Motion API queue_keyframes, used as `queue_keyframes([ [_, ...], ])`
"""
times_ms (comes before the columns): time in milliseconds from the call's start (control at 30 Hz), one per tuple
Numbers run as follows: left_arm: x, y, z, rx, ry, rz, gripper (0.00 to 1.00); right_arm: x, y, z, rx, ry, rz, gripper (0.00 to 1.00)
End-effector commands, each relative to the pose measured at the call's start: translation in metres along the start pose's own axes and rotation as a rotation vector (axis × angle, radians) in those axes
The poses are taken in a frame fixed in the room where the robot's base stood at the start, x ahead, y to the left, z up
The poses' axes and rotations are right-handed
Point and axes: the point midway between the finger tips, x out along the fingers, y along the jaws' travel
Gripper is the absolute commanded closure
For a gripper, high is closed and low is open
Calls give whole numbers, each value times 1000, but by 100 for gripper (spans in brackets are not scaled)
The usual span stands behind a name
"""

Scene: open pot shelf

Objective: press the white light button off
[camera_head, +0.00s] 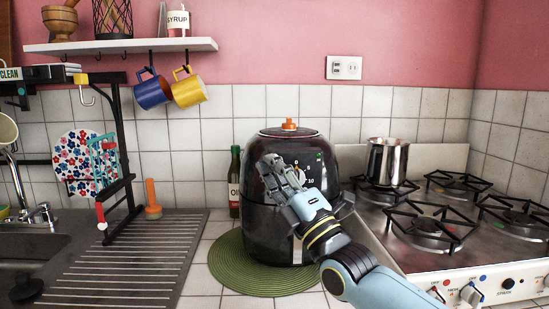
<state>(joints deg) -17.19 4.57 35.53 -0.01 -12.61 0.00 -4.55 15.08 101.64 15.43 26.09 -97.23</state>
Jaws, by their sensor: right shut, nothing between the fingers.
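A white wall plate (343,68) is fixed to the pink wall above the tiles, right of centre. It has small switch-like buttons (337,68) on its left part and what looks like a socket on its right part. Whether a switch is on or off is too small to tell. My right gripper (270,163) is shut and empty. It is in front of the black air fryer, below and to the left of the wall plate and well apart from it. I cannot tell if it touches the fryer. My left gripper is not in view.
The air fryer (262,222) stands on a green round mat (228,272), with a dark green bottle (235,175) behind. A steel pot (388,160) sits on the gas stove (405,250) at right. Blue (152,92) and yellow (188,91) mugs hang under the shelf (120,46).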

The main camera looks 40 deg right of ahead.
Motion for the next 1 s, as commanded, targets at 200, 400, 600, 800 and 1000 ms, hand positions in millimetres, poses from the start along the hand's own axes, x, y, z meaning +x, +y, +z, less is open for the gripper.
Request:
queue_keyframes([
  [200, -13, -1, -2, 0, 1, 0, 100, -14, 13, -11, 2, -1, -2, 100],
  [400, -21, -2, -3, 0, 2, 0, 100, -30, 23, -22, 2, -1, -2, 100],
  [600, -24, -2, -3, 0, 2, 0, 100, -40, 30, -29, 1, -1, 0, 100],
  [800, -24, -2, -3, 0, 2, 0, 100, -40, 30, -30, 0, 0, 0, 100],
  [1000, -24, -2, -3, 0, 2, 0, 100, -40, 30, -29, 0, 0, 0, 100],
])
